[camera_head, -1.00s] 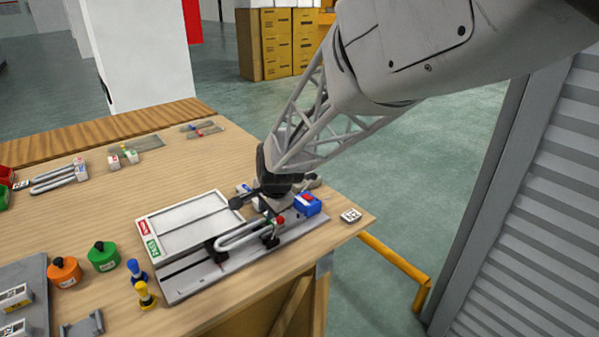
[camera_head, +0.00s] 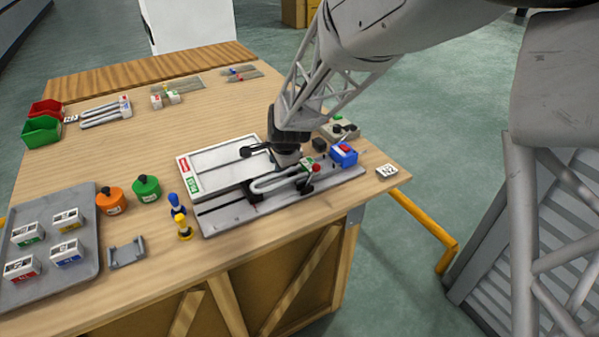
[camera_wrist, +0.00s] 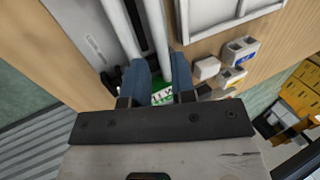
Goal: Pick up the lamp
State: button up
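Two squat round bottles with black tops look like lamps: an orange one (camera_head: 110,201) and a green one (camera_head: 146,188). They stand upright on the table, left of the white-framed fixture. My gripper (camera_head: 288,160) is away to their right, low over the fixture's back right part, and partly hides it. In the wrist view my gripper (camera_wrist: 160,72) has its two blue fingers apart. A green block with a white label (camera_wrist: 163,95) shows between them; I cannot tell whether they touch it. Neither bottle is in the wrist view.
The fixture (camera_head: 215,222) carries a bent pale tube (camera_head: 280,182). A blue-and-red box (camera_head: 344,154) stands at its right. A grey tray (camera_head: 85,288) holds several labelled blocks. Red and green bins are at far left.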

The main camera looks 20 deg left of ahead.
aim_at(277, 175)
jog(key=shift+x, duration=0.8)
jog(key=shift+f, duration=0.15)
jog(key=shift+x, duration=2.5)
jog(key=shift+d, duration=0.1)
grip_shut()
